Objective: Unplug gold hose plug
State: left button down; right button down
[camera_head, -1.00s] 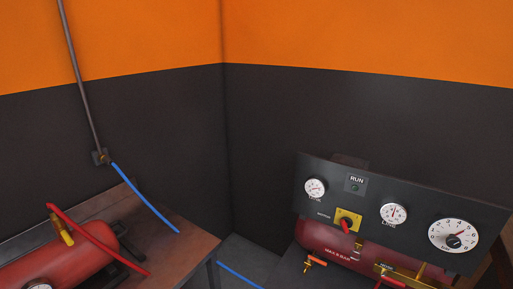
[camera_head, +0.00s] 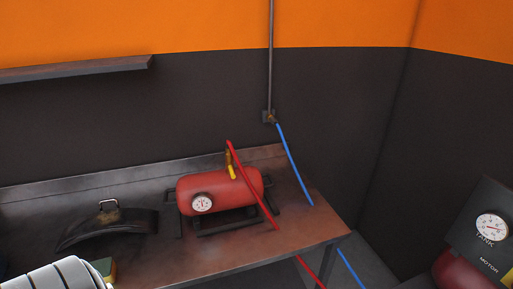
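A small red tank (camera_head: 208,188) with a round gauge lies on the workbench. A yellow-gold fitting (camera_head: 231,165) stands on its top, at the upper end of a red hose (camera_head: 254,190). A dark wall box (camera_head: 268,117) at the foot of a vertical pipe has a small gold-coloured part, and a blue hose (camera_head: 294,165) hangs from there. Both gold parts are small, and I cannot tell which is the gold hose plug. Neither of my gripper tips is in view.
The workbench (camera_head: 293,244) has bare room right of the tank. A dark curved part (camera_head: 106,228) lies left of it. A shelf (camera_head: 75,68) is on the wall. A gauge panel (camera_head: 488,244) stands at the right edge. A pale ribbed shape (camera_head: 58,276) fills the lower left corner.

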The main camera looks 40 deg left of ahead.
aim_at(229, 156)
jog(key=k, duration=0.45)
jog(key=u, duration=0.25)
jog(key=i, duration=0.35)
jog(key=u, duration=1.05)
